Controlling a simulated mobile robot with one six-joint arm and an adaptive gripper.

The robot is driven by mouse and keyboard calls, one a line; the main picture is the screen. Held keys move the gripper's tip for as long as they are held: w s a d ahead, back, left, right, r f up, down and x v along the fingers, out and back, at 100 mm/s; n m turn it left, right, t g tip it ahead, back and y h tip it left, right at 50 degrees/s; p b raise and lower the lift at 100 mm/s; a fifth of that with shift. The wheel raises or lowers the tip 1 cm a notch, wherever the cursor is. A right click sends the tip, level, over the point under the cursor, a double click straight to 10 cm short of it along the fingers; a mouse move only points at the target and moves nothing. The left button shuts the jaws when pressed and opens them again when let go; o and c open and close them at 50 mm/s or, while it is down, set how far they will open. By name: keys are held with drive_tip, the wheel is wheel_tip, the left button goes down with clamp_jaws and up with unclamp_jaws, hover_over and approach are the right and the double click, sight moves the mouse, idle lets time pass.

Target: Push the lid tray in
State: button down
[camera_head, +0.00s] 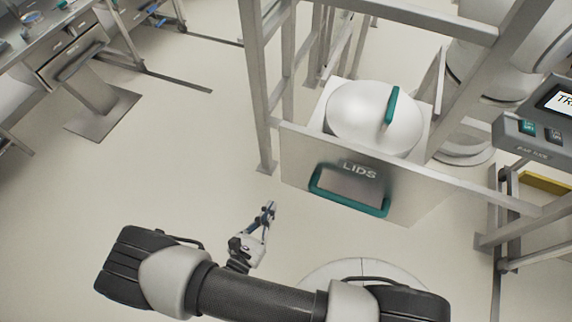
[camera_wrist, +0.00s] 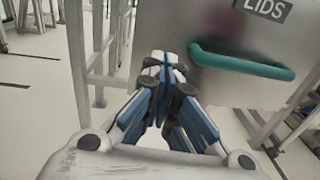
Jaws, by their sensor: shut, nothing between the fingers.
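The lid tray (camera_head: 300,165) has a flat metal front marked LIDS and a green loop handle (camera_head: 350,200). A round pale lid (camera_head: 362,115) with a green grip (camera_head: 392,104) rests on the tray behind the front panel. My gripper (camera_head: 270,208) is shut and empty, in front and to the left of the tray front, apart from the handle in the head view. In the wrist view, the shut fingertips (camera_wrist: 163,62) show left of the green handle (camera_wrist: 240,63), with the tray front (camera_wrist: 200,22) behind. Whether the fingers touch the panel cannot be told.
A metal frame (camera_head: 256,90) stands around the tray, with a post close to its left side. A control box with a screen (camera_head: 545,125) is at the right. A bench with drawers (camera_head: 70,50) is at the far left. The floor (camera_head: 190,130) between is clear.

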sight(290, 166)
drive_tip(key=shift+n+t+y, duration=0.4)
drive_tip(key=shift+n+y, duration=0.1)
drive_tip(key=shift+n, duration=0.1)
drive_tip(key=x, duration=0.4)
drive_tip(key=f+b+x, duration=0.1)
drive_tip(key=x, duration=0.8)
drive_tip(key=shift+w+f, duration=0.15)
drive_tip(key=shift+w, duration=0.15)
drive_tip(key=shift+a, duration=0.1)
